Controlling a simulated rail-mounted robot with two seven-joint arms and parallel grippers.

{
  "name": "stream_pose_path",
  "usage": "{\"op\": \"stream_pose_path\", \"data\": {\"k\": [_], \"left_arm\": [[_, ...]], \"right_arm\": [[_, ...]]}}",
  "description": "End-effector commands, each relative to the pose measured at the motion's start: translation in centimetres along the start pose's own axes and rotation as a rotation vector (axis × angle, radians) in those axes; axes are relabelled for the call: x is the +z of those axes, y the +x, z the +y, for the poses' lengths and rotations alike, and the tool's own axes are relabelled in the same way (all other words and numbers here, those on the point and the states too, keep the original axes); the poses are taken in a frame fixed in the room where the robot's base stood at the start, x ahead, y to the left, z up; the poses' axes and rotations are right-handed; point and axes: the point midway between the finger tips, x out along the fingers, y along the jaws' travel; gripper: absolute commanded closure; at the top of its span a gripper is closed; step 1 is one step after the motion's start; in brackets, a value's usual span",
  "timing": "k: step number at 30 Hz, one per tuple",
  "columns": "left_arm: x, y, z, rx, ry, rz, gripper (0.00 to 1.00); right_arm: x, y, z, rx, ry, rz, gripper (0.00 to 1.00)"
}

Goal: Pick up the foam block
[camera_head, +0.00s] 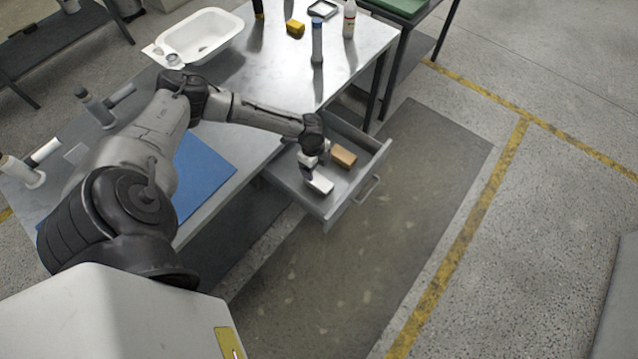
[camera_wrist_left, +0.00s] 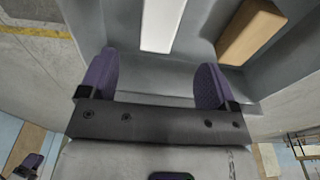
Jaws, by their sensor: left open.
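An open drawer (camera_head: 352,190) under the metal table holds a white block (camera_head: 321,186) and a tan block (camera_head: 343,155). The white one looks most like foam, but the pictures do not settle which is the foam block. My left gripper (camera_head: 311,168) is at the drawer, beside the white block. In the left wrist view the two purple fingers (camera_wrist_left: 157,72) are wide apart with nothing between them. The white block (camera_wrist_left: 162,22) lies ahead of the gap, and the tan block (camera_wrist_left: 250,30) lies to the right. My right gripper is not in view.
The drawer walls stand close around both blocks. The floor right of the drawer is clear.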

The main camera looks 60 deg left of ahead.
Motion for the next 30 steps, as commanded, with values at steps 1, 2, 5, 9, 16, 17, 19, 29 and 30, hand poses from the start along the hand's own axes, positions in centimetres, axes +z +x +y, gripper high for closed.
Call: {"op": "stream_pose_path", "data": {"k": [1, 2, 5, 9, 16, 17, 19, 29, 30], "left_arm": [[-0.1, 1.2, 0.0, 0.001, -0.001, 0.001, 0.17], [-0.1, 1.7, 0.0, 0.001, -0.001, 0.001, 0.17], [-0.1, 3.3, 0.0, 0.001, 0.0, 0.0, 0.17], [0.0, 4.7, 0.0, -0.001, -0.001, 0.001, 0.17], [0.0, 5.7, 0.0, 0.0, 0.0, -0.001, 0.17], [0.0, 5.9, 0.0, 0.0, 0.0, -0.001, 0.17], [0.1, 6.8, 0.0, 0.001, 0.0, 0.0, 0.17], [0.3, 10.3, 0.0, 0.0, 0.0, -0.001, 0.17], [0.3, 10.5, 0.0, 0.0, 0.0, -0.001, 0.17]], "right_arm": [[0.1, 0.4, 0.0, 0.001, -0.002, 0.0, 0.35], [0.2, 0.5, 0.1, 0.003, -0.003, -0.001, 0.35], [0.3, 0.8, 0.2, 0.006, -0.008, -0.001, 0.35], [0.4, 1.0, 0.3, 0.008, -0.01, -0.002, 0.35], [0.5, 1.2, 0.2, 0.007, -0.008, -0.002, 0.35], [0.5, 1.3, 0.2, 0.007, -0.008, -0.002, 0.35], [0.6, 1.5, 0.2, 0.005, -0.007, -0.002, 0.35], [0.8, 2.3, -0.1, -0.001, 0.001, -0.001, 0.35], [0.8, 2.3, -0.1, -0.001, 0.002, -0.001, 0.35]]}}
